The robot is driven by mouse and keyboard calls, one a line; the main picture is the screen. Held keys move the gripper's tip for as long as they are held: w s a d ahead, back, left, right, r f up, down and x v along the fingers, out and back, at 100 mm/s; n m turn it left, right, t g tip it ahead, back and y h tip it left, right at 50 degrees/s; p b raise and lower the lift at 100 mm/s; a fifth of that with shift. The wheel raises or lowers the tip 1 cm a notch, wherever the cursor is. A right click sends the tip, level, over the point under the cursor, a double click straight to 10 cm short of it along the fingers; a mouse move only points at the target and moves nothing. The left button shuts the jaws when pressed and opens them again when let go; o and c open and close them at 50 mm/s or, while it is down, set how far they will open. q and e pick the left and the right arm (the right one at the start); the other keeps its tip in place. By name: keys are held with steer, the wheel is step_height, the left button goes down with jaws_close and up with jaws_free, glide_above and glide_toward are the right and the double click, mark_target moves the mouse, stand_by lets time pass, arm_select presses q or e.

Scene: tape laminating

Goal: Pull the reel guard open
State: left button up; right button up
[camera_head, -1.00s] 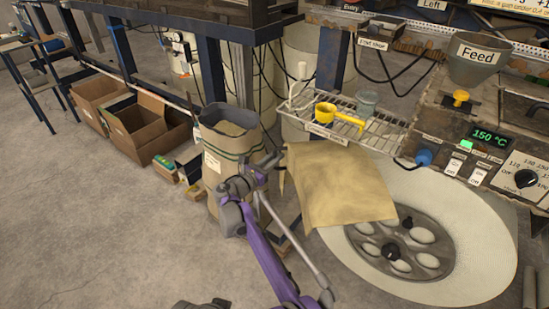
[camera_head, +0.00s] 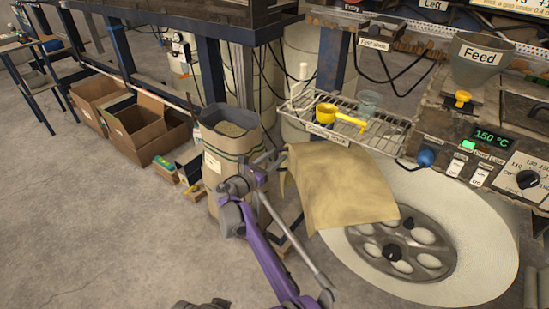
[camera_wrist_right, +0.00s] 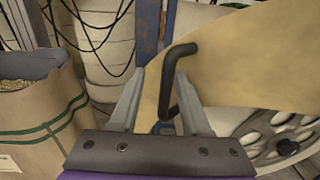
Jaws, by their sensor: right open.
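The reel guard (camera_head: 340,185) is a tan, curved sheet over the upper left part of the big pale reel (camera_head: 480,235). In the right wrist view the guard (camera_wrist_right: 250,60) fills the upper right, and its black bent handle (camera_wrist_right: 173,85) stands between my finger lines, close to the right finger. My right gripper (camera_head: 272,162) is at the guard's left edge; its fingers (camera_wrist_right: 160,75) are apart, not clamped on the handle. Whether a finger touches the handle I cannot tell. My left gripper is not in view.
A paper sack (camera_head: 225,150) of granules stands just left of my right gripper. A wire shelf (camera_head: 375,130) with a yellow scoop (camera_head: 340,117) is above the guard. The control panel (camera_head: 490,150) is at right. Cardboard boxes (camera_head: 145,130) stand at left; the floor at lower left is clear.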

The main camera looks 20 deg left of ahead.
steer(key=p+v, duration=0.1)
steer(key=v, duration=1)
steer(key=shift+p, duration=0.35)
steer(key=shift+w, duration=0.1)
